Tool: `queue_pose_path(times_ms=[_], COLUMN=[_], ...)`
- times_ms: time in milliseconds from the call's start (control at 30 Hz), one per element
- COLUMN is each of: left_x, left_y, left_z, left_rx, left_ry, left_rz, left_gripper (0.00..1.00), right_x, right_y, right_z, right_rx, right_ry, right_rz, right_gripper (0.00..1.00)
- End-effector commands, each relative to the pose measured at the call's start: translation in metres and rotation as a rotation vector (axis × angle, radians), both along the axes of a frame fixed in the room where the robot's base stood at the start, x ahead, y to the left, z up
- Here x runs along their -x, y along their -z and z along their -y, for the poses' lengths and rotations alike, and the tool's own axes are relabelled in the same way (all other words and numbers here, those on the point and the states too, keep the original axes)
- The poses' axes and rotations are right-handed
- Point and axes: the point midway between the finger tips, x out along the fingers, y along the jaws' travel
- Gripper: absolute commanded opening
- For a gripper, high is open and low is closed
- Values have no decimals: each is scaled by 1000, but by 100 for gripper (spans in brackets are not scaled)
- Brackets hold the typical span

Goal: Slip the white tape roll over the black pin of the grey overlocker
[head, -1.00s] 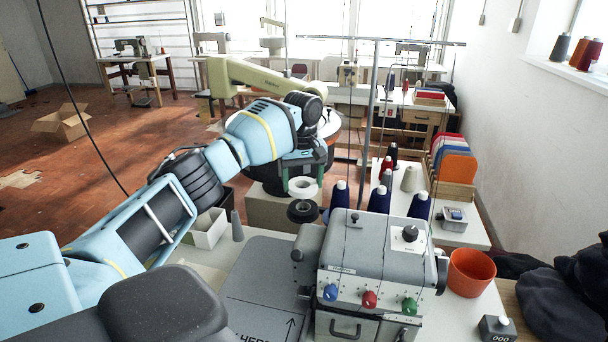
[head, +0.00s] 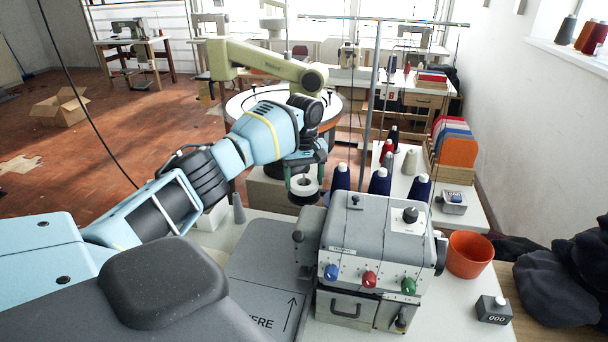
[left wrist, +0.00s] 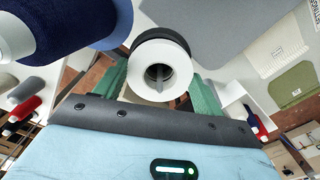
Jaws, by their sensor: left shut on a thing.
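The white tape roll (head: 303,191) is held by my left gripper (head: 305,181), whose green fingers are shut on it, just left of the grey overlocker's (head: 365,238) back corner. In the left wrist view the white roll (left wrist: 138,78) faces the camera. A dark, narrow thing, apparently the black pin (left wrist: 158,74), shows inside its hole. A black disc (left wrist: 158,36) lies close behind the roll; in the head view it shows as a dark rim below it. I cannot tell how far the roll is down the pin. My right gripper is not in view.
Dark blue thread cones (head: 380,183) stand behind the overlocker, close to the left gripper. A grey cone (head: 238,208) stands to the left. An orange-red bin (head: 470,254) and a small counter box (head: 494,309) are on the right. A thread-stand pole (head: 371,100) rises behind.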

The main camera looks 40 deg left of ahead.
Motion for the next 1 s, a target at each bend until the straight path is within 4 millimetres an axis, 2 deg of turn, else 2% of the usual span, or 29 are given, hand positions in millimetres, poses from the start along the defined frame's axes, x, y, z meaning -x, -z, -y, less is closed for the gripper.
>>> queue_pose_path(times_ms=[333,367,500,567,833,1000], left_x=[0,0,0,0,0,-1], left_y=[1,1,1,1,0,-16], left_z=[0,0,0,0,0,0], left_rx=[1,0,0,0,1,1], left_ry=[0,0,0,0,0,0], left_rz=[1,0,0,0,1,4], left_gripper=[48,71,89,95,95,95], right_x=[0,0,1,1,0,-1], right_y=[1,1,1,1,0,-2], right_z=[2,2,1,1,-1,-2], right_rx=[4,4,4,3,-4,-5], right_ry=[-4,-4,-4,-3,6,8], right_rz=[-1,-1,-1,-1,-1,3], right_gripper=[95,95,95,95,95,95])
